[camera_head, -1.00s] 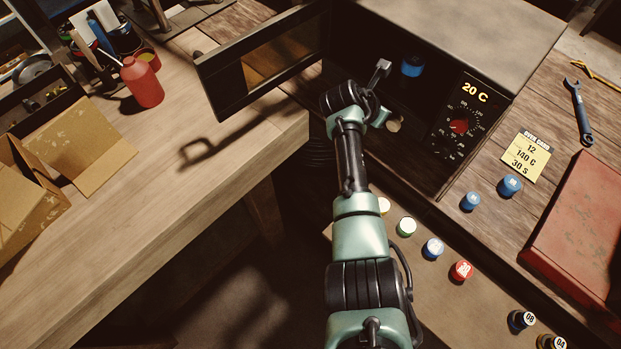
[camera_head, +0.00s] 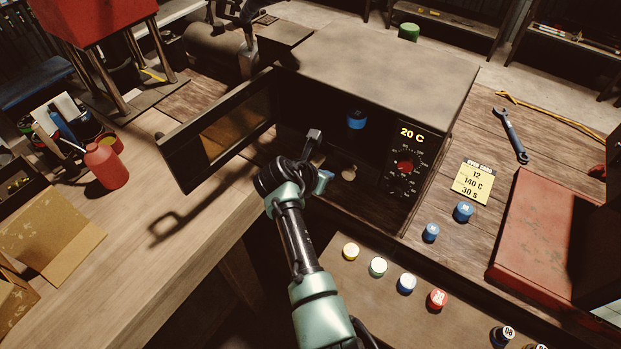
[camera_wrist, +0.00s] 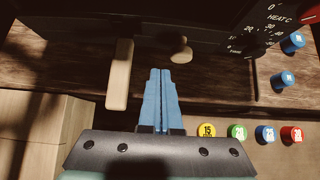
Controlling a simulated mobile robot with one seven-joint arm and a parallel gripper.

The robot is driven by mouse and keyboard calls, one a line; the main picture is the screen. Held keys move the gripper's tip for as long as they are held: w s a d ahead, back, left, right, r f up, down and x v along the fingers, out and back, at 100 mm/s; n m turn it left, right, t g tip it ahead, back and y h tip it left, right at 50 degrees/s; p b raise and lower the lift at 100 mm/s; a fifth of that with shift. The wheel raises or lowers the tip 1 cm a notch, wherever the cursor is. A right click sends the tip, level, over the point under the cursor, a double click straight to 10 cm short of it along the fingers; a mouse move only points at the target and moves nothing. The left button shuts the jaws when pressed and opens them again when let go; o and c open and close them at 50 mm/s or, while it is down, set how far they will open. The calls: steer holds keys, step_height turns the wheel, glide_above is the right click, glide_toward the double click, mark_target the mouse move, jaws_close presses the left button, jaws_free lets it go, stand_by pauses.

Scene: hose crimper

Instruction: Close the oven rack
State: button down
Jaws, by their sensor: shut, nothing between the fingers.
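The oven (camera_head: 390,65) stands on the bench with its door (camera_head: 185,160) swung open to the left. A blue-topped canister (camera_head: 356,120) stands inside the dark opening. I cannot make out the rack clearly in the dark. My gripper (camera_head: 326,180) is at the front of the opening, partly hidden by my wrist. In the wrist view my blue fingers (camera_wrist: 160,85) are shut with nothing between them. A round beige knob (camera_wrist: 181,50) lies just beyond the fingertips, and a pale upright bar (camera_wrist: 120,75) is to their left. The knob also shows in the head view (camera_head: 348,173).
The oven's control panel (camera_head: 407,160) reads 20 C. Several coloured caps line the lower shelf, such as a red one (camera_head: 437,299). A yellow note (camera_head: 473,182), a wrench (camera_head: 512,135) and a red case (camera_head: 535,240) lie right. A red bottle (camera_head: 105,166) stands left.

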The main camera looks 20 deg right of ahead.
steer(key=v, duration=0.6)
steer(key=shift+a+r, duration=0.2)
steer(key=shift+a, duration=0.25)
steer(key=shift+r, duration=0.1)
